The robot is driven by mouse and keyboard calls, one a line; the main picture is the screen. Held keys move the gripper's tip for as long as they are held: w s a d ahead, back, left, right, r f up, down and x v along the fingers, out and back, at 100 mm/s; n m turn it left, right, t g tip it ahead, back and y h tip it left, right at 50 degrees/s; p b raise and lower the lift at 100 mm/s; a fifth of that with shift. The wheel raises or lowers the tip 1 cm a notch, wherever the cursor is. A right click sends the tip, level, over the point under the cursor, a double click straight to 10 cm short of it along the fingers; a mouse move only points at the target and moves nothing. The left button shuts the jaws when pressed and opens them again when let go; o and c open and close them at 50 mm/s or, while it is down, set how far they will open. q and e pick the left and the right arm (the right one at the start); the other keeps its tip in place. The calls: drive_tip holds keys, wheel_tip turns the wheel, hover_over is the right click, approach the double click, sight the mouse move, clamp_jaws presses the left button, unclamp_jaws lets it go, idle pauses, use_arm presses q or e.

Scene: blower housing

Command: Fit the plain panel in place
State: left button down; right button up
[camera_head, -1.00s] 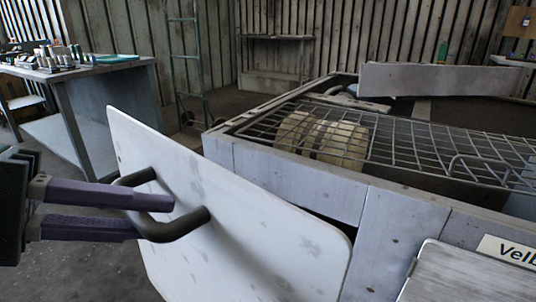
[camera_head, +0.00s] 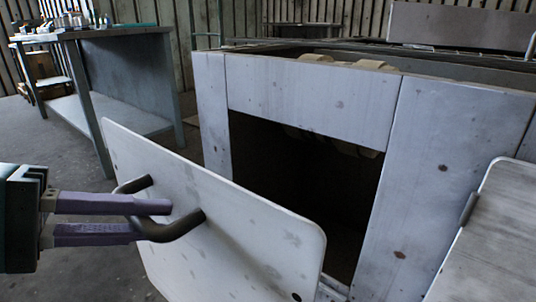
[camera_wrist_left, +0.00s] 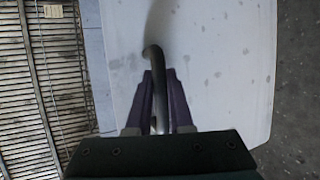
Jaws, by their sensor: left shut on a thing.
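The plain panel (camera_head: 235,226) is a pale, spotted plate with rounded corners and a dark bar handle (camera_head: 180,226). It stands tilted in front of the housing (camera_head: 310,97), apart from it as far as I can see. My left gripper (camera_head: 168,220) is shut on the handle and holds the panel. The left wrist view shows the purple fingers on either side of the handle (camera_wrist_left: 152,55), with the panel (camera_wrist_left: 215,60) behind. The housing's dark rectangular opening (camera_head: 300,165) is uncovered to the right of the panel; the panel hides its lower left part. My right gripper is not in view.
A second panel (camera_head: 490,240) is at the right of the housing. A wire mesh and a long plate (camera_head: 462,25) are on top. A workbench (camera_head: 85,34) with small items stands at the back left. Floor (camera_head: 60,200) shows clear between bench and panel.

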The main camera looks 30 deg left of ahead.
use_arm(q)
drive_tip(key=w+d+b, duration=0.1)
drive_tip(key=w+b, duration=0.1)
drive_tip(key=w, duration=2.1)
drive_tip(key=shift+d+f+b, duration=0.4)
drive_tip(key=shift+f, duration=0.05)
drive_tip(key=shift+f+t+b, duration=0.1)
drive_tip(key=shift+t+b, duration=0.2)
drive_tip(key=shift+b, duration=0.25)
drive_tip(key=shift+w, duration=0.1)
